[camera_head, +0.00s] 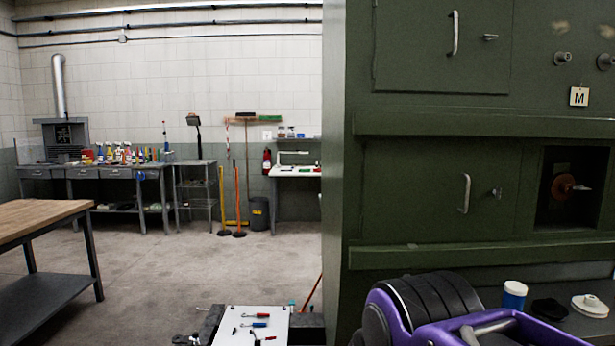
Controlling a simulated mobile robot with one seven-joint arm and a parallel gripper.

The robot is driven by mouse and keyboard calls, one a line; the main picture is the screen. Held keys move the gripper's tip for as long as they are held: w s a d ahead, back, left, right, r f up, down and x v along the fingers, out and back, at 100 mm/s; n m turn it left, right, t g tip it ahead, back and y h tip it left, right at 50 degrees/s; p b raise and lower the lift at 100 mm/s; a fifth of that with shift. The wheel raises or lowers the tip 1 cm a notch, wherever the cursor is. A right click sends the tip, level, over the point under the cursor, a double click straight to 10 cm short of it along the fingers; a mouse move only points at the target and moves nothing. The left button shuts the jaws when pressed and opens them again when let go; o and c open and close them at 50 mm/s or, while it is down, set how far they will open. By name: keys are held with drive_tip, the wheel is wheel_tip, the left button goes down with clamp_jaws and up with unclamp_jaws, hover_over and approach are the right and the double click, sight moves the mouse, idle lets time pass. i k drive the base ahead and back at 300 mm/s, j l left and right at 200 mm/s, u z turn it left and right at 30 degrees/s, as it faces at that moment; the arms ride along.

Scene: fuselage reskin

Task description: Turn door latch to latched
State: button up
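A dark green panelled structure fills the right half of the view. Its upper door (425,60) looks closed and has a pale vertical handle (455,33). A small metal latch (490,38) right of that handle looks roughly horizontal. A lower door (415,190) also looks closed, with a curved pale handle (465,194). A small latch (496,193) sits right of that handle, too small to tell how it is turned. Which latch the task means cannot be told. My gripper is not in view.
Right of the lower door is a dark recess with an orange-brown knob (563,187). A blue-and-white container (514,295) and a white disc (591,305) stand on a ledge below. A tool cart (255,320) and wooden-topped bench (35,217) are left; floor between is clear.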

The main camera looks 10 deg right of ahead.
sight(497, 191)
drive_tip(key=k+l+z, duration=0.25)
drive_tip(key=l, duration=0.8)
drive_tip(key=l+z, duration=0.2)
drive_tip(key=l, duration=0.8)
drive_tip(key=i, duration=0.05)
